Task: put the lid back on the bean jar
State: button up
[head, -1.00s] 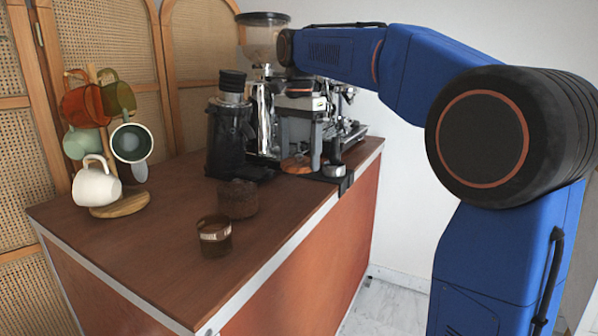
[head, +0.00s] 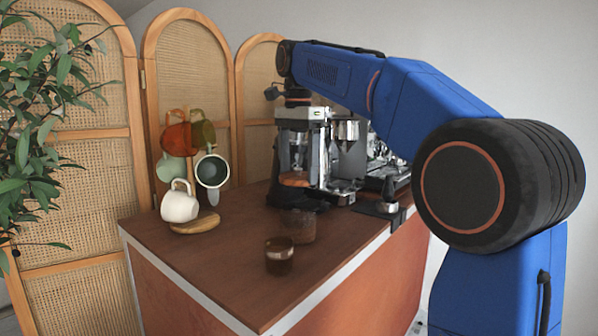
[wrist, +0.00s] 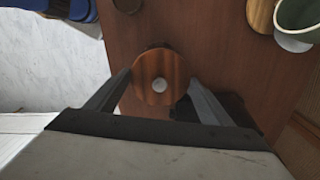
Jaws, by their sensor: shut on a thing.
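My gripper (head: 303,176) is shut on a round wooden lid (head: 295,179) with a small pale knob. In the wrist view the lid (wrist: 152,68) sits between the two fingers (wrist: 161,82). The gripper holds the lid above the counter, in front of the coffee machine. A brown, textured glass jar (head: 299,226), which looks like the bean jar, stands open on the counter below the lid. A smaller brown glass (head: 279,257) stands in front of it, nearer the counter's edge. In the wrist view the jar cannot be made out clearly.
A mug tree with several mugs, including a white mug (head: 179,204), stands left on a wooden base (head: 196,224). The espresso machine (head: 385,174) is at the back right. A metal tamper (head: 387,203) lies near the right edge. The counter (head: 220,258) is clear at front left.

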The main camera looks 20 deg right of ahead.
notch_tip(320, 180, down, 6)
dwell(0.7)
jog(key=shift+f, duration=0.25)
dwell(1.9)
jog(key=o, duration=1.1)
jog(key=shift+o, duration=0.5)
jog(key=shift+r, duration=0.15)
jog(key=shift+r, duration=3.35)
